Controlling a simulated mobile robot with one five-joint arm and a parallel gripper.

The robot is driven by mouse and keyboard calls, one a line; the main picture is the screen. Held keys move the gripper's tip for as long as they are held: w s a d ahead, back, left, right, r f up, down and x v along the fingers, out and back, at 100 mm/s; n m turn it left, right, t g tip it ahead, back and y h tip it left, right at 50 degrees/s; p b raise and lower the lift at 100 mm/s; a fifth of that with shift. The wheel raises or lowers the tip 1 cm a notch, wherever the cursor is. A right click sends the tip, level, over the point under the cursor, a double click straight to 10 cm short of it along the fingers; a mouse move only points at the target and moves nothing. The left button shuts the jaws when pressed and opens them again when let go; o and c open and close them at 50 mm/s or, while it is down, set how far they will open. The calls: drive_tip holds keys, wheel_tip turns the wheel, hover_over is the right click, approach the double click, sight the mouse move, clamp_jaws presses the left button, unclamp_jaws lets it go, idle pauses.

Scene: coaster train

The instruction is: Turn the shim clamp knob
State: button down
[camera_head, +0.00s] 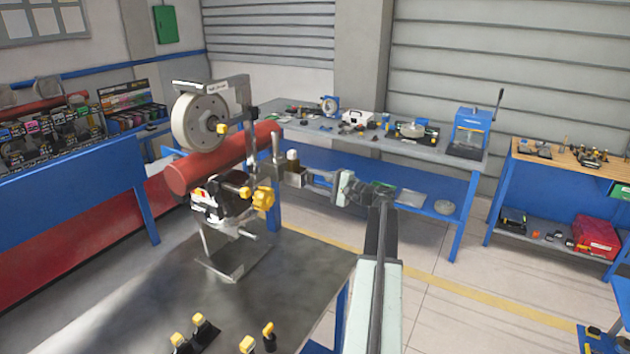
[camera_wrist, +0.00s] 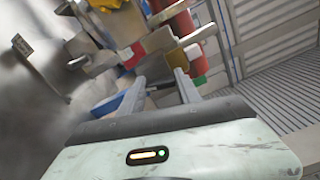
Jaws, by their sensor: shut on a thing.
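The fixture stands on a grey table, with a big pale wheel (camera_head: 200,122) and a long red cylinder (camera_head: 222,162) beside it. A yellow lobed knob (camera_head: 262,198) sits on its near right side, apart from my gripper. My gripper (camera_head: 306,179) reaches in from the right and is shut on a small brownish block (camera_head: 294,171) at the fixture's right side. In the wrist view, my gripper's fingers (camera_wrist: 164,88) close around this block, with yellow (camera_wrist: 105,4) above. I cannot tell from these frames whether the block is the shim clamp knob.
The grey table (camera_head: 130,300) holds several yellow-topped clamps (camera_head: 205,325) at its near edge. Behind stands a blue-legged bench (camera_head: 350,140) with tools. A wooden-topped bench (camera_head: 540,155) stands at the right. The floor between (camera_head: 470,270) is clear.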

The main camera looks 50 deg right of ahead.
drive_tip(key=shift+n, duration=1.5)
drive_tip(key=shift+f, duration=0.1)
drive_tip(key=c, duration=0.8)
unclamp_jaws()
drive_tip(key=shift+c, duration=0.2)
drive_tip(key=v, duration=0.8)
